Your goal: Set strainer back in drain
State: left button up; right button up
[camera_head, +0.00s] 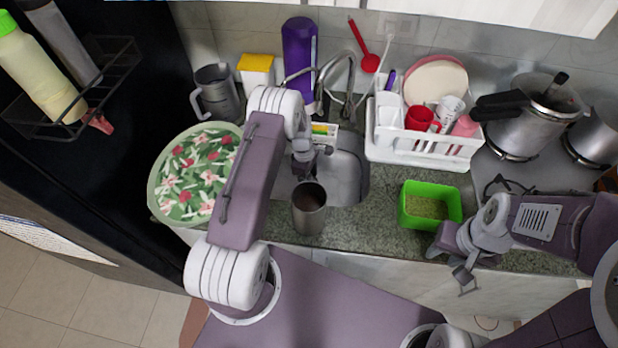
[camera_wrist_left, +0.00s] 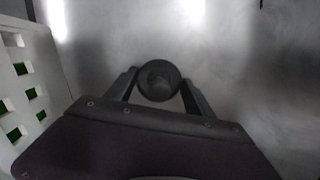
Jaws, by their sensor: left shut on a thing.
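The strainer (camera_wrist_left: 158,80) is a dark, round piece with a hollow centre, seen from above in the left wrist view. My left gripper (camera_wrist_left: 158,92) is shut on it, one finger on each side. Grey steel lies beyond it. In the head view my left gripper (camera_head: 306,162) points down over the left part of the sink (camera_head: 347,183); the strainer is hidden there. The drain hole cannot be made out in either view. My right gripper (camera_head: 466,280) hangs at the counter's front edge, below the green box, with its finger gap unclear.
A steel cup (camera_head: 309,212) stands at the sink's front edge. A white dish rack (camera_head: 420,152) is right of the sink, a green box (camera_head: 428,205) in front of it. The faucet (camera_head: 345,85) and a purple bottle (camera_head: 299,62) stand behind. A floral tray (camera_head: 165,208) is left.

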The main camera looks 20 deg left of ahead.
pick_arm(q)
jog(key=o, duration=1.3)
jog(key=shift+o, duration=0.2)
jog(key=r, duration=0.6)
jog(key=a+r, duration=0.1)
jog(key=r, duration=0.2)
jog(key=shift+b, duration=0.35)
